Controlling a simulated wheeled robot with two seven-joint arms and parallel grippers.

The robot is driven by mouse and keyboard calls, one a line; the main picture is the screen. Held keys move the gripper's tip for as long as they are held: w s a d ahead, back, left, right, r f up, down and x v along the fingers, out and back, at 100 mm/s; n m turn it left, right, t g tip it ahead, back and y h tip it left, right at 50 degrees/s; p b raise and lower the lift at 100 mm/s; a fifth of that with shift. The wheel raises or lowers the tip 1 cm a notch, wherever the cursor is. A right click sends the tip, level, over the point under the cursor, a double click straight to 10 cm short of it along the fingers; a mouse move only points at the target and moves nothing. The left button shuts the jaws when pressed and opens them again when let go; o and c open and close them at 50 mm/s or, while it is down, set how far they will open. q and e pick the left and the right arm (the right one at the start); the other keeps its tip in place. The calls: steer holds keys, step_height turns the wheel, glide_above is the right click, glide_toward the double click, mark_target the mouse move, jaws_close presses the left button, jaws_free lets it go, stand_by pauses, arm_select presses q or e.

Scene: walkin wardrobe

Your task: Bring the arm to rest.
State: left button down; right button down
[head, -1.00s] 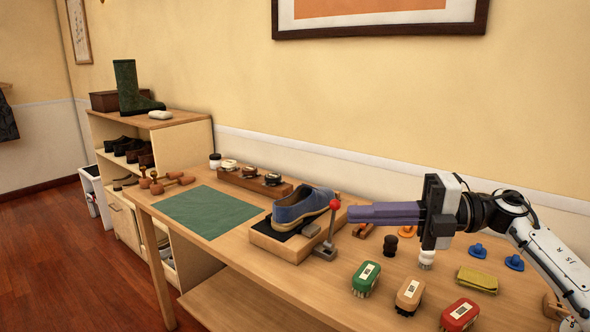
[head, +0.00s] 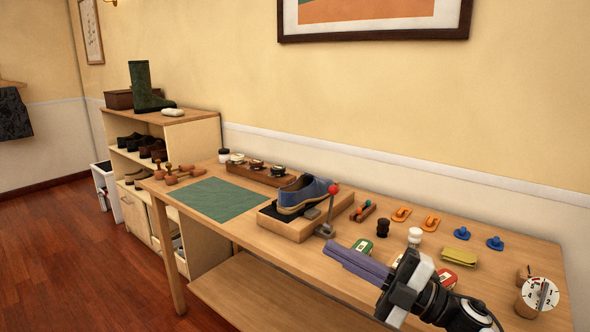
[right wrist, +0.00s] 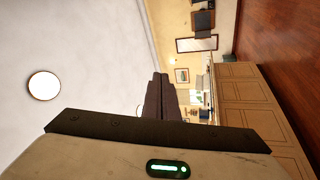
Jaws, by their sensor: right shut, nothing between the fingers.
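My right gripper (head: 358,262) comes in from the lower right in the head view, over the front edge of the workbench (head: 250,252). Its long purple-grey fingers lie together with nothing between them and point to the upper left. In the right wrist view its dark fingers (right wrist: 160,98) are together, with the ceiling and a far wall behind them. My left gripper is not in view. A blue shoe (head: 306,194) sits on a wooden block stand (head: 290,228) with a red-knobbed lever (head: 333,190), beyond the gripper and apart from it.
Green (head: 363,247) and red (head: 446,278) brushes lie partly behind my right gripper. A yellow cloth (head: 458,258), blue (head: 494,243) and orange (head: 430,223) pieces, and a timer dial (head: 541,293) are to the right. A green mat (head: 217,199) lies clear at left.

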steer(key=s+d+f+m+t+h+p, duration=0.1)
steer(key=s+d+f+m+t+h, duration=0.2)
steer(key=f+m+h, duration=0.6)
steer(key=s+d+f+m+t+h, duration=0.2)
steer(key=s+f+m+t+h, duration=0.3)
steer(key=f+m, duration=0.65)
steer(key=s+d+f+m+g+h, duration=0.1)
steer(key=s+f+g, duration=0.3)
steer(key=s+f, duration=0.4)
steer(key=s+d+f+m+g+h, duration=0.1)
steer(key=s+f+m+g, duration=0.2)
steer(key=s+f, duration=0.5)
steer(key=s+g, duration=0.1)
steer(key=s, duration=0.4)
steer(key=shift+s+f+m+g+h, duration=0.2)
steer(key=shift+m+g+h, duration=0.1)
steer(key=shift+m+g, duration=0.1)
